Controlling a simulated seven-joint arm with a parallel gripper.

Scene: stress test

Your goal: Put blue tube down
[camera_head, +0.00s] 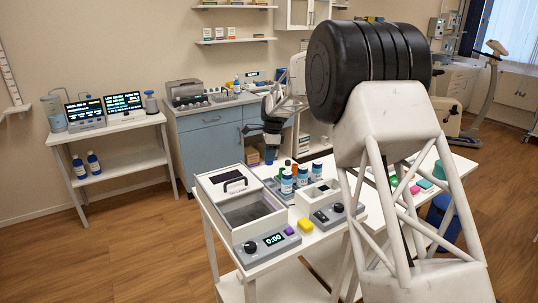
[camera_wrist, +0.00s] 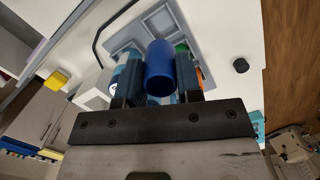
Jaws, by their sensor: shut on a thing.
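The blue tube (camera_wrist: 159,66) is between the two fingers of my gripper (camera_wrist: 159,82) in the wrist view, its rounded end pointing away from the palm. My gripper is shut on it. In the head view my gripper (camera_head: 272,136) points down, and the blue tube (camera_head: 270,155) hangs below it, apparently above the far side of the white table (camera_head: 335,245). A grey tray with square recesses (camera_wrist: 158,25) lies beyond the tube in the wrist view. The tube and fingers hide part of the bench below.
A lidded device (camera_head: 238,212) with a 0:00 display stands at the table's left. Several blue-capped bottles (camera_head: 287,186) stand close to the tube's right. My arm blocks the table's right side.

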